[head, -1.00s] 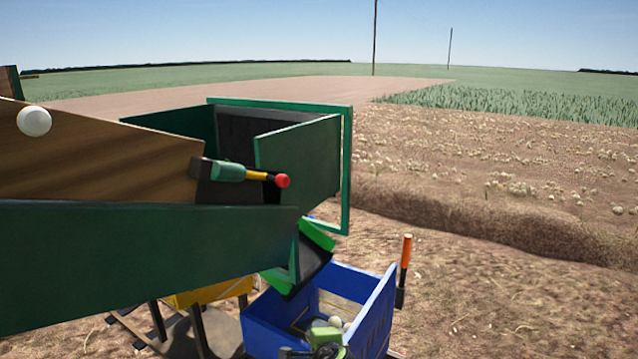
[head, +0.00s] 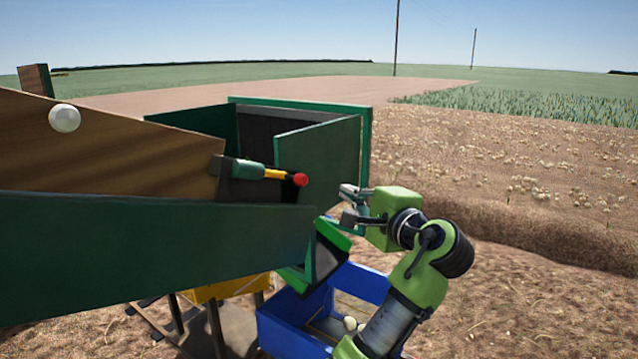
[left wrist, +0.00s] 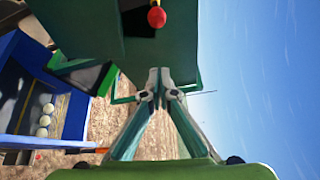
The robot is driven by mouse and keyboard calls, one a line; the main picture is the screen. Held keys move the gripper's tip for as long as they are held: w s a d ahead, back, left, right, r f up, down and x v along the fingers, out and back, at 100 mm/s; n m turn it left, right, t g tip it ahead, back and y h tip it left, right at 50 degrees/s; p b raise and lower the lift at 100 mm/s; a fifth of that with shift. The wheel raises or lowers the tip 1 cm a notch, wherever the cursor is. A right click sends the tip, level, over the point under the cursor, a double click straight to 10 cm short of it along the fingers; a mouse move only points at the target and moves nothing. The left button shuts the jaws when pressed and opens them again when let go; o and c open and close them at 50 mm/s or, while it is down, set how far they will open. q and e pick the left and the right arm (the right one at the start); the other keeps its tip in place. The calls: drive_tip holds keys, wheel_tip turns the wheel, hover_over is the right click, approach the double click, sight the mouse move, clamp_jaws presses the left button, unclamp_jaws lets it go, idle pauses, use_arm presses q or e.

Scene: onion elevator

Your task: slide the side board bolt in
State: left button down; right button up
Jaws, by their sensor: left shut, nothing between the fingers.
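The bolt (head: 248,171) has a green body, a yellow rod and a red knob. It lies across the upper edge of the dark green board, its rod pointing right, and the red knob (head: 301,180) sticks out free. The knob also shows at the top of the left wrist view (left wrist: 156,17). My left gripper (head: 347,204) is shut and empty, to the right of the knob and a little lower, apart from it. In the left wrist view its fingertips (left wrist: 160,82) meet below the knob. My right gripper is not in view.
A green panel (head: 325,155) and frame stand behind the knob. A blue crate (head: 285,325) with onions is below. Open field lies right.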

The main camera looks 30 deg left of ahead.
sight(295, 178)
use_arm(q)
drive_tip(key=w+a+p, duration=0.2)
drive_tip(key=a+p, duration=0.4)
drive_tip(key=a, duration=0.3)
drive_tip(key=shift+w+p, duration=0.25)
drive_tip(key=shift+p, duration=0.05)
drive_tip(key=shift+r, duration=0.1)
